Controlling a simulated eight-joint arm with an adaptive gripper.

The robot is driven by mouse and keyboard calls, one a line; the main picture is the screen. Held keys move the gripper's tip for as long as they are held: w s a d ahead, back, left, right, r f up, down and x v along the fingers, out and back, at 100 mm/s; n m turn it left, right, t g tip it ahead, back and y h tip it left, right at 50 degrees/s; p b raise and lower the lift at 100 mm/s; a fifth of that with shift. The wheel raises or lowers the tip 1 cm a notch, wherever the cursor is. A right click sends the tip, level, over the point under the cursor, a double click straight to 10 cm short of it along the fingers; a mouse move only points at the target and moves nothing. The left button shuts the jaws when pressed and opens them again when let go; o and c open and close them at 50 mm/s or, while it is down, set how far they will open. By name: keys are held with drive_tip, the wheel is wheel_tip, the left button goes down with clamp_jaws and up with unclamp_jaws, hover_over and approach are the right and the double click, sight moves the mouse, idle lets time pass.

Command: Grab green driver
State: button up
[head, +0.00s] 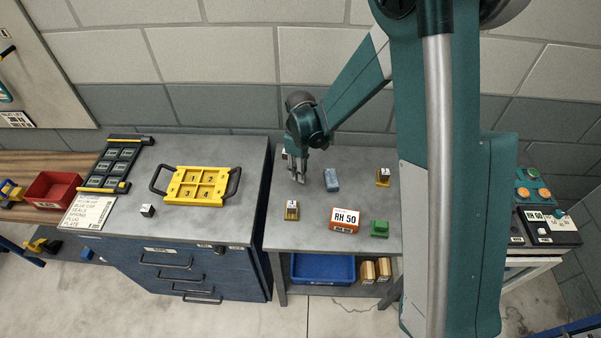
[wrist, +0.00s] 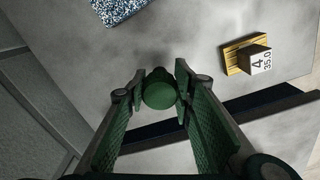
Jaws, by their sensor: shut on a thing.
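My gripper (head: 298,178) is over the left part of the grey bench in the head view. In the wrist view my gripper (wrist: 158,92) has its two fingers closed on either side of the green driver (wrist: 160,90). I see the driver end-on there as a round green end between the fingertips. The rest of its length is hidden, and I cannot tell whether it touches the bench. In the head view I cannot make the driver out at the gripper.
A speckled blue block (head: 332,179) lies right of my gripper. A numbered block on a yellow base (head: 291,210) stands nearer the bench front, also in the wrist view (wrist: 247,57). An RH 50 box (head: 345,219) and a green block (head: 379,229) stand at front right.

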drive_tip(key=shift+r, duration=4.25)
